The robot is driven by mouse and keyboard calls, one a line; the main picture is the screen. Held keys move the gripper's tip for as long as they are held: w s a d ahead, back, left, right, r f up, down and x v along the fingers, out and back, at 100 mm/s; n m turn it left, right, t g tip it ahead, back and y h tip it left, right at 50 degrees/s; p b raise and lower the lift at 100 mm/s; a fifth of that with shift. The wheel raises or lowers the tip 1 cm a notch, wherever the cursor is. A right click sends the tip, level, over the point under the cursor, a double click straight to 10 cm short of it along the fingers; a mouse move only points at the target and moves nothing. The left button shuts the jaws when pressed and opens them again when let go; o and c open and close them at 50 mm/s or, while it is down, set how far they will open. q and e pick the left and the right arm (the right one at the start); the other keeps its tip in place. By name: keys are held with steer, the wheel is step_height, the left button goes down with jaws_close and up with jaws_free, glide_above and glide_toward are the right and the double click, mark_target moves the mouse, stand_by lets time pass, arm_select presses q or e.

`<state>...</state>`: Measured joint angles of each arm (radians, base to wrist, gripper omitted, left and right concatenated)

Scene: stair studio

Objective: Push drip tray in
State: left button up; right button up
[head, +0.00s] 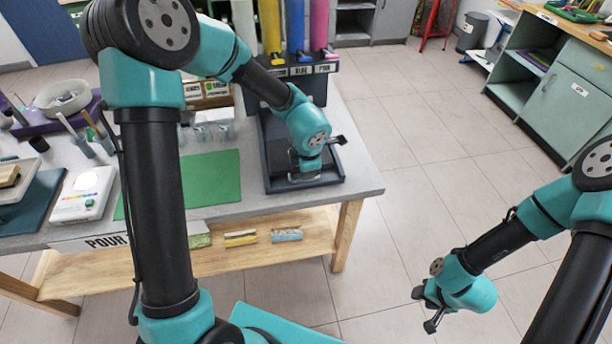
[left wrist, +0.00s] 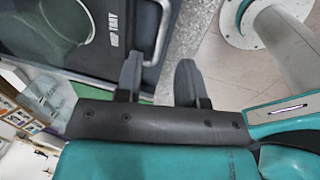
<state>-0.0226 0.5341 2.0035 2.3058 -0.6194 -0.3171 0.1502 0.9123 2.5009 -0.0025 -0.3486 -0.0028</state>
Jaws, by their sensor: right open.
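The dark drip tray (head: 280,184) is at the foot of the paint dispenser (head: 297,85), near the table's right end. In the left wrist view its label (left wrist: 113,30) and silver bar handle (left wrist: 158,40) show. My left gripper (left wrist: 160,68) is at the tray's front, with two dark fingers apart and the near end of the handle between or just beyond them. I cannot tell if they touch it. In the head view my left wrist hides part of the tray. My right gripper (head: 424,310) is open and empty over the floor, well to the right of the table.
A green mat (head: 205,185), a white device (head: 83,195) and a bowl (head: 62,98) are on the table (head: 354,160) to the left. Wrapped bars (head: 240,238) lie on the lower shelf. The tiled floor right of the table is clear up to the green cabinet (head: 570,95).

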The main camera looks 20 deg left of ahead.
arm_select(q)
steer(key=f, duration=0.4)
steer(key=shift+w+a+f, duration=0.25)
steer(key=shift+w+f, duration=0.15)
jaws_close()
